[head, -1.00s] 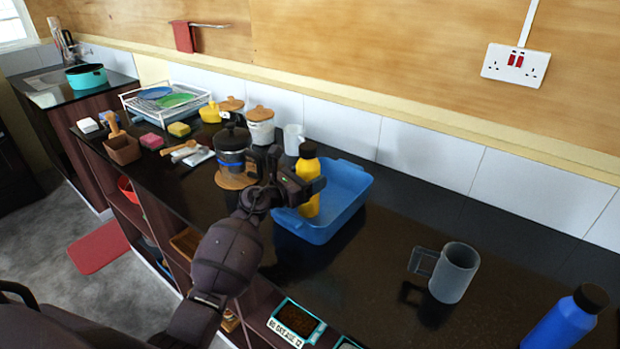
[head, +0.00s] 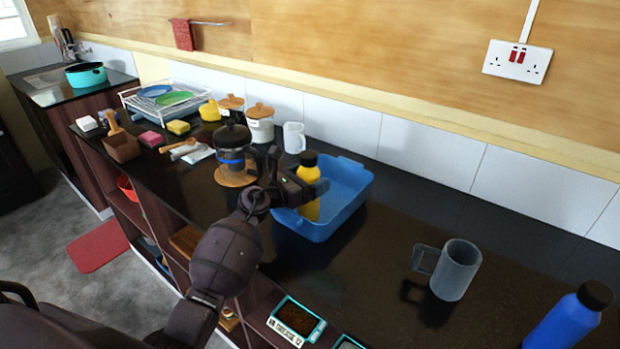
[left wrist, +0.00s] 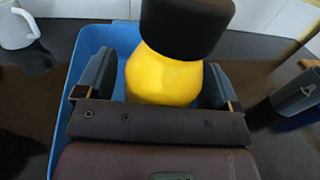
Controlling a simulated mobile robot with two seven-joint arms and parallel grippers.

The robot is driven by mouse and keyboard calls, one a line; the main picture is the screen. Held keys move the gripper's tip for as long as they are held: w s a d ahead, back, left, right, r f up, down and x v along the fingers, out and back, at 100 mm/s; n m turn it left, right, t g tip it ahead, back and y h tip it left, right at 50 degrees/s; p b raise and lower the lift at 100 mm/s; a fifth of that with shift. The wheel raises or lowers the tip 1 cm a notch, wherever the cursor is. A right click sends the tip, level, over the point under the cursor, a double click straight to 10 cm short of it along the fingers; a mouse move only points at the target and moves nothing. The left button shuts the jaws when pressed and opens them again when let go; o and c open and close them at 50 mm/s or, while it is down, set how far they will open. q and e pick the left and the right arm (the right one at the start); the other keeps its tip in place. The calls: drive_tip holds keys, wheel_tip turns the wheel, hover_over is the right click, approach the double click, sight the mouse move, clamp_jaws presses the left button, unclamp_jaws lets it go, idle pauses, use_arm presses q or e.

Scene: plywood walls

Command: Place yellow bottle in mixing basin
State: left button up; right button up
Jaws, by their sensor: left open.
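The yellow bottle (head: 309,186) with a black cap stands inside the blue mixing basin (head: 345,205), at its left side. My left gripper (head: 302,188) is at the bottle. In the left wrist view, the open fingers of the gripper (left wrist: 153,85) lie on both sides of the yellow bottle (left wrist: 170,75), with small gaps. The blue basin (left wrist: 65,115) shows around and behind it. The bottle's base is hidden in both views. My right gripper is not in view.
A grey mug (head: 455,271) and a blue bottle (head: 566,322) stand on the dark counter to the right. A French press (head: 233,142) on a wooden board, a white mug (head: 294,137) and jars stand left of the basin. The counter between basin and grey mug is clear.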

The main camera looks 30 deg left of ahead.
use_arm(q)
drive_tip(key=shift+r, duration=0.1)
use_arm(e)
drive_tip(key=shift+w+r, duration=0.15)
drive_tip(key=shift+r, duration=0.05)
use_arm(q)
drive_tip(key=shift+r+p, duration=0.55)
drive_tip(key=shift+r, duration=0.1)
drive_tip(key=b+v, duration=0.1)
drive_tip(key=v, duration=1.1)
drive_tip(key=shift+f, duration=0.2)
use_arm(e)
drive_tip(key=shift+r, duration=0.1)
